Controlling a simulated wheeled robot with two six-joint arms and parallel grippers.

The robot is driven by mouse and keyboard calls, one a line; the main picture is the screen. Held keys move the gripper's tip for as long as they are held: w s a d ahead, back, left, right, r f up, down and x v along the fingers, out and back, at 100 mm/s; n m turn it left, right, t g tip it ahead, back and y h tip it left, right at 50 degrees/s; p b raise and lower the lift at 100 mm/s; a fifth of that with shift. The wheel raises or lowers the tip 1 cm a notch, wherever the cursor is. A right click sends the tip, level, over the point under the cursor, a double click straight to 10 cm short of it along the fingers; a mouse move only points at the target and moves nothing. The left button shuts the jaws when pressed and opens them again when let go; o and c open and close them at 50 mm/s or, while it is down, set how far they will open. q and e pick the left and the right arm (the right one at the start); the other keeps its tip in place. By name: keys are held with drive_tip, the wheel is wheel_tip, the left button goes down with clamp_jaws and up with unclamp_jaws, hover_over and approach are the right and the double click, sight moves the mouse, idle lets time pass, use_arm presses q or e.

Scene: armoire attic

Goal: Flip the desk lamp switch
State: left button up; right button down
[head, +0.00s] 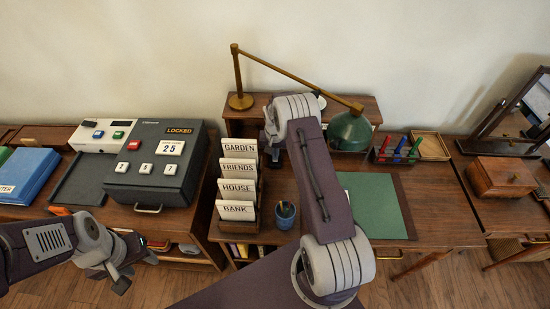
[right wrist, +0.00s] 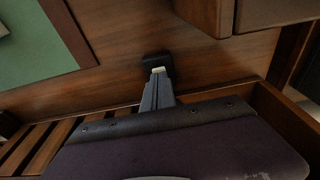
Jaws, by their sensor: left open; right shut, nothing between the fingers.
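The desk lamp has a green shade (head: 350,131) on a long brass arm above the desk, with its round brass base (head: 241,101) at the back. In the right wrist view, a small dark block (right wrist: 156,59), which looks like the switch, sits on the brown wood. My right gripper (right wrist: 158,76) is shut and empty, its tip at the block's near edge. I cannot tell if it touches, or whether the pale patch there belongs to the switch or the fingertip. My left gripper (head: 136,270) is open and empty at lower left.
A card rack (head: 238,226) and a pencil cup (head: 285,214) stand left of my right arm. A green desk mat (head: 372,204) lies to its right. A grey lockbox (head: 155,163) is at left, a wooden box (head: 503,177) at right.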

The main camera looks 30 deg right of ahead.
drive_tip(key=shift+f+b, duration=0.4)
drive_tip(key=shift+f, duration=0.2)
wheel_tip(320, 180, up, 7)
drive_tip(key=p, duration=0.5)
drive_tip(key=shift+r, duration=0.1)
idle(0.6)
